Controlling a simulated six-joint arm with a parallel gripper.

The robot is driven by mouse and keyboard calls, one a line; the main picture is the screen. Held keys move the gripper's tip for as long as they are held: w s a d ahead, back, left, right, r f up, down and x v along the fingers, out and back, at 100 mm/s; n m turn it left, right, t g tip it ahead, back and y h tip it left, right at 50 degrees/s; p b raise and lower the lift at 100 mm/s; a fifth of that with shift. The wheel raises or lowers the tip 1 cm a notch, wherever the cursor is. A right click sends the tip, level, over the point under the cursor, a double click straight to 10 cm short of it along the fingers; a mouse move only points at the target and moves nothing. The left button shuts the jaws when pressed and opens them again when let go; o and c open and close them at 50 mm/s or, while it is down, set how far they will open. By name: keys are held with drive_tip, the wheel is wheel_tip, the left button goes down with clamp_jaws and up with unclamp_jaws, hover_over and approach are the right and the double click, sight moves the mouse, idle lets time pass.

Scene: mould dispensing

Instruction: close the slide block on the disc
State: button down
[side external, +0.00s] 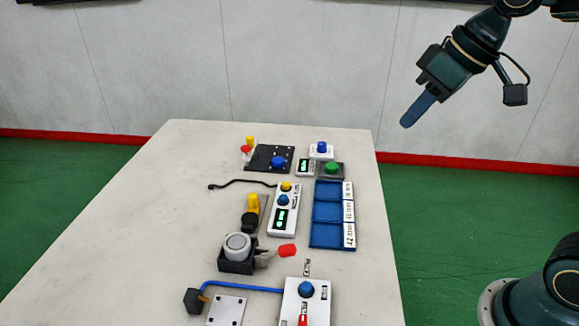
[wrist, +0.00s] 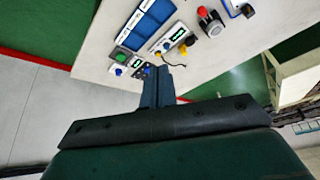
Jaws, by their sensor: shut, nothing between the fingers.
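A round grey disc (side external: 237,242) sits in a dark block-like holder (side external: 236,265) near the middle of the table. A lever with a red handle (side external: 287,250) points right from it; the red tip also shows in the wrist view (wrist: 202,11). I cannot tell for certain which part is the slide block, or whether it is open. My gripper (side external: 406,121) is high above and beyond the table's right edge, far from the disc. Its blue fingers (wrist: 157,70) are shut together and empty.
A blue tray (side external: 318,237) with labelled compartments lies right of a white button box (side external: 277,222). A black plate (side external: 262,158) and small button boxes stand at the back. A white box (side external: 316,290) with a blue knob is in front. The table's left side is clear.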

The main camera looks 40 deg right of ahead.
drive_tip(key=s+d+f+m+h, duration=0.1)
drive_tip(key=s+d+f, duration=0.1)
drive_tip(key=s, duration=0.4)
drive_tip(key=s+d+f+m+h, duration=0.1)
drive_tip(key=s+f, duration=0.1)
drive_tip(key=s, duration=0.3)
drive_tip(key=w+a+r+n+g+y, duration=0.1)
drive_tip(key=w+a+r+n+y, duration=0.15)
drive_tip(key=w, duration=0.95)
drive_tip(key=w+a+r+n+y, duration=0.1)
drive_tip(key=w+a, duration=0.2)
drive_tip(key=w, duration=0.9)
drive_tip(key=w+f+n+g+y, duration=0.2)
drive_tip(key=w+f+n+y, duration=0.2)
drive_tip(key=w+f, duration=1.3)
drive_tip(key=shift+d+f+g, duration=0.2)
drive_tip(key=shift+f+g, duration=0.2)
drive_tip(key=shift+f, duration=0.5)
